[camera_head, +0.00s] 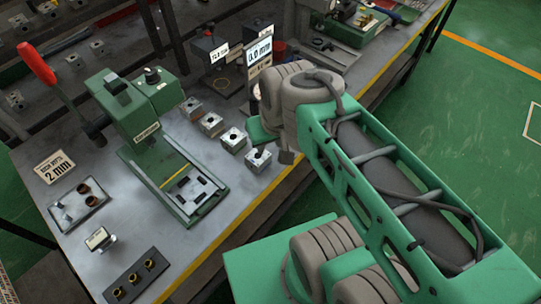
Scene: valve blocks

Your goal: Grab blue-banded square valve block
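Several small square metal valve blocks with dark round holes stand in a slanting row on the grey workbench (215,228). They are a far one (190,107), one nearer (211,124), another (233,140) and the nearest (258,159), close to the bench's front edge. A blue band cannot be made out on any of them at this size. My gripper (284,150) hangs at the end of my arm just right of and above the nearest block. It seems apart from the blocks. Its fingers are mostly hidden by my wrist, so its opening is unclear.
A green press (139,115) with a red lever (38,64) stands left of the row. A dark plate with brass fittings (136,274), a small block (100,239) and a grey tray (79,203) lie front left. Signs and a dark stand (212,50) are behind.

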